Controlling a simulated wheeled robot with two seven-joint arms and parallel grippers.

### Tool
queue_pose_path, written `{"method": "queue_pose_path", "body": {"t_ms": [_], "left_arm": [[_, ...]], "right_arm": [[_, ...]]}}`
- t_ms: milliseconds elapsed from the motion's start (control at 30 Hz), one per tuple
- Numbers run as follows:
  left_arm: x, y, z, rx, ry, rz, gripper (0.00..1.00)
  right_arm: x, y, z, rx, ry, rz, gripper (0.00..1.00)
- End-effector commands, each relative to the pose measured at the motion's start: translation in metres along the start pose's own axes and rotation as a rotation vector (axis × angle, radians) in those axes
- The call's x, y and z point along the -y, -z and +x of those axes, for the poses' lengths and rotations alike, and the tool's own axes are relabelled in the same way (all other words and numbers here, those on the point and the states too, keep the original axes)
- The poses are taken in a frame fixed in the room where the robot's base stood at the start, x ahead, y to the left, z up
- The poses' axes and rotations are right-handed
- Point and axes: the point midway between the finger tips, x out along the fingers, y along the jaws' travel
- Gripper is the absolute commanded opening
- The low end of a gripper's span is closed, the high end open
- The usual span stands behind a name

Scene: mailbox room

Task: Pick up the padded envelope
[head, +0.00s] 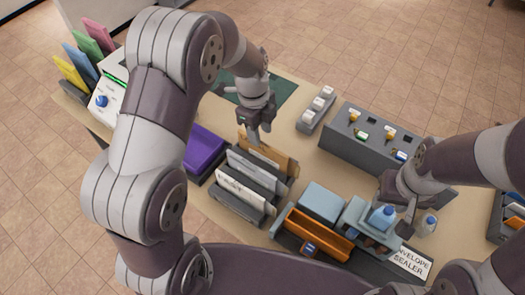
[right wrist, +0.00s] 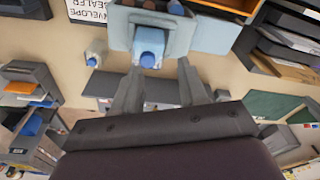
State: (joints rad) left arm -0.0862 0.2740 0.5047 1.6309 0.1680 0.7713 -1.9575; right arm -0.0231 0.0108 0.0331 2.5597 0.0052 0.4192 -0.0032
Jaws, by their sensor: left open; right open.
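A tan envelope (head: 268,152), which looks like the padded envelope, stands in the rear slot of a dark file rack on the table in the head view. My left gripper (head: 259,134) points down at its upper edge, open, with the fingers at or just above it. I cannot tell whether they touch it. Whiter envelopes (head: 242,188) stand in the slots in front. My right gripper (head: 402,212) is open beside the envelope sealer. In the right wrist view its fingers (right wrist: 158,85) are apart, with a blue-capped bottle (right wrist: 150,50) beyond them.
The envelope sealer (head: 365,225) and an orange tray (head: 318,235) are at the front right. A grey key box (head: 350,145) and a small rack of white blocks (head: 317,108) stand behind. A purple item (head: 203,150) is left of the file rack. Another small bottle (head: 427,224) stands at the right.

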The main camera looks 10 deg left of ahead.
Motion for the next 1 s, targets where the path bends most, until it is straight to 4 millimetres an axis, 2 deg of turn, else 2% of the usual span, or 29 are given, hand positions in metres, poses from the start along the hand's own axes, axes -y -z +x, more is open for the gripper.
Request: {"method": "queue_pose_path", "body": {"t_ms": [167,300,533,567,600,667,700,1000], "left_arm": [[0.0,0.002,0.025,-0.001,-0.006,-0.001,0.43],[0.001,0.001,0.049,0.0,-0.001,-0.001,0.43],[0.001,0.001,0.055,0.0,0.0,-0.001,0.43],[0.001,0.001,0.055,0.0,0.0,-0.001,0.39],[0.001,0.001,0.055,0.0,0.0,-0.001,0.26],[0.001,0.001,0.054,0.0,0.001,-0.001,0.07],[0.001,0.001,0.054,0.0,0.001,-0.001,0.0],[0.002,0.001,0.053,0.001,0.001,-0.002,0.0]], "right_arm": [[0.0,0.002,-0.02,0.0,0.0,0.0,0.43],[0.0,0.003,-0.023,0.0,0.0,0.0,0.43],[0.0,0.002,-0.022,0.001,0.0,0.0,0.43],[0.0,0.002,-0.022,0.001,0.0,0.0,0.43],[0.0,0.002,-0.022,0.001,0.0,0.0,0.43],[0.0,0.002,-0.022,0.001,0.0,0.0,0.43],[0.0,0.002,-0.022,0.001,0.0,0.0,0.43],[0.0,0.003,-0.023,0.001,0.0,0.0,0.43]]}}
